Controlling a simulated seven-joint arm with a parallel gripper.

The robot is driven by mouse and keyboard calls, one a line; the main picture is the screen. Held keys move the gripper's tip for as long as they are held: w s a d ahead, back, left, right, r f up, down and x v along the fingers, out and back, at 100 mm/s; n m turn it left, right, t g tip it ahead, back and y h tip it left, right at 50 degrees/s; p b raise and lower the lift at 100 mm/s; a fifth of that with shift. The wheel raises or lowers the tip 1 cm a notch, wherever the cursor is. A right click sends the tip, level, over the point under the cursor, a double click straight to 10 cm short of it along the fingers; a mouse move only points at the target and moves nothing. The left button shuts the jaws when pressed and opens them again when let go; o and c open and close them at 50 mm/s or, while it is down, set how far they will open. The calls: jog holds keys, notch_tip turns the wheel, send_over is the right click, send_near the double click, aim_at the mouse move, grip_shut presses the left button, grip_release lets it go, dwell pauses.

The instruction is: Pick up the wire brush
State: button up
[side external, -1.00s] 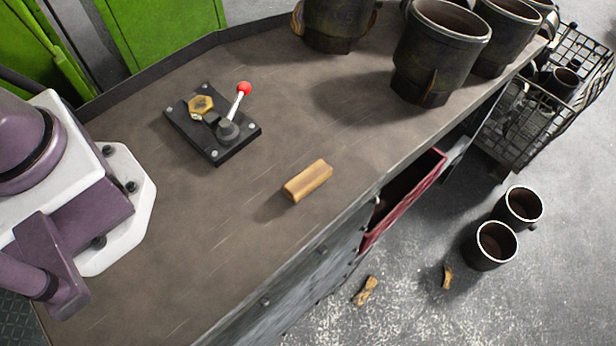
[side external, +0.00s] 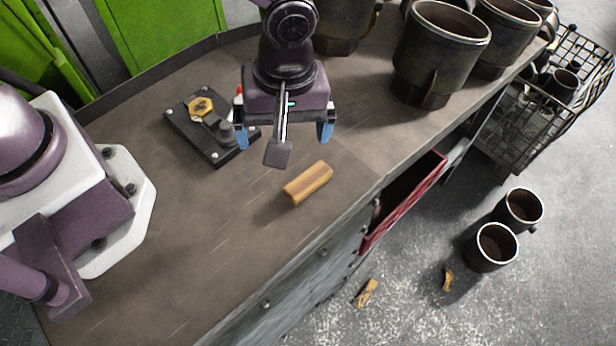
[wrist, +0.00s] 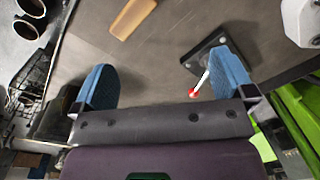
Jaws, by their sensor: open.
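The wire brush looks like a small wooden block (side external: 308,182) lying on the bench top near its front edge. No bristles show. In the wrist view the block (wrist: 132,18) is at the top, left of centre, beyond the fingertips. My gripper (side external: 284,135) is open and empty, with its blue finger pads wide apart. It hangs above the bench, behind the block and apart from it. In the wrist view the gap between the pads (wrist: 163,80) is empty.
A black lever plate (side external: 205,140) with a red-knobbed lever stands left of my gripper, partly hidden by it. Large dark metal cups (side external: 440,50) stand at the back right. A red drawer (side external: 405,203) is open below the bench edge. The bench left of the block is clear.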

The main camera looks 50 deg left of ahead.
aim_at(304, 174)
jog(key=f+n, duration=0.2)
jog(key=f, duration=0.2)
jog(key=w+d+f+n, duration=0.1)
jog(key=f+n, duration=0.1)
jog(key=f, duration=0.2)
jog(key=w+f+n, duration=0.1)
jog(key=f+n, duration=0.1)
jog(key=f, duration=0.3)
jog(key=shift+w+d+t, duration=0.1)
jog(key=shift+d+t, duration=0.05)
jog(key=shift+t, duration=0.15)
jog(key=c, duration=0.6)
